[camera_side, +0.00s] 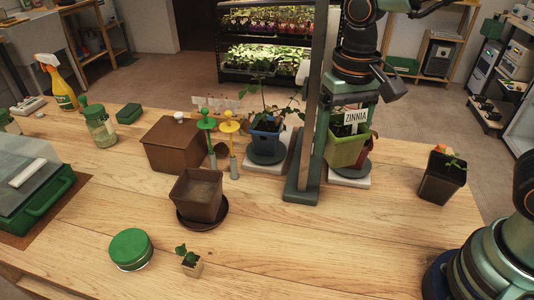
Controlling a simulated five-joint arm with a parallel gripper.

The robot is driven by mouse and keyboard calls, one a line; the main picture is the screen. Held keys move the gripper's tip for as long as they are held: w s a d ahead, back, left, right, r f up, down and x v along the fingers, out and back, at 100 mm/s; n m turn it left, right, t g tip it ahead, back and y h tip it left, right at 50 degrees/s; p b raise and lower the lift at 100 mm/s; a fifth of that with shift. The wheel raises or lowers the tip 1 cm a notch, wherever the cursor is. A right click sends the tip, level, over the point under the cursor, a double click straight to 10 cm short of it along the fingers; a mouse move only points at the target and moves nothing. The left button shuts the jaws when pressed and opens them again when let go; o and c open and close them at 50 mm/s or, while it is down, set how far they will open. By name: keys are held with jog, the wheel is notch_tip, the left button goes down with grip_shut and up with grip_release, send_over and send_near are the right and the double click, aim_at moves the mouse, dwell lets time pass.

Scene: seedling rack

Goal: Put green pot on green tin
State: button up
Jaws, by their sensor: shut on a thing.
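The light green square pot (343,151) is at the right of the middle, with a plant and a white ZINNIA label (355,117) at its top. My gripper (349,106) comes down from above and is shut on this pot; its fingertips are partly hidden by the label and leaves. The pot is in front of a dark reddish pot (370,146) and overlaps a dark saucer below; I cannot tell whether it touches it. The green tin (130,246), round with a flat green lid, stands at the front left, its top bare.
A grey upright post (308,120) on a foot stands left of my gripper. A blue pot (265,138), a brown pot on a saucer (198,197), yellow and green stakes, a brown box (175,145) and a small seedling (190,262) are around. The front middle is clear.

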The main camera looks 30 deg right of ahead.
aim_at(360, 129)
jog(key=d+n, duration=0.1)
jog(key=s+n, duration=0.1)
jog(key=d, duration=0.1)
jog(key=shift+s+d+f+n, duration=0.2)
jog(key=shift+s+d+n, duration=0.1)
jog(key=shift+n, duration=0.1)
jog(key=w+d+f, duration=0.1)
jog(key=w+d, duration=0.3)
jog(key=d, duration=0.4)
jog(key=shift+w+d+f, duration=0.15)
jog(key=shift+w+f, duration=0.05)
jog(key=shift+w, duration=0.1)
jog(key=s+a+n, duration=0.1)
jog(key=a+n, duration=0.2)
jog(key=s+a+n, duration=0.2)
jog(key=a, duration=0.1)
jog(key=s+a+n, duration=0.1)
jog(key=a+n, duration=0.2)
jog(key=shift+s+a+n, duration=0.25)
jog(key=shift+n, duration=0.05)
jog(key=w+a+r, duration=0.3)
jog(key=w+a, duration=0.1)
jog(key=a, duration=0.3)
jog(key=shift+n, duration=0.4)
notch_tip(360, 129, down, 20)
jog(key=shift+r, duration=0.1)
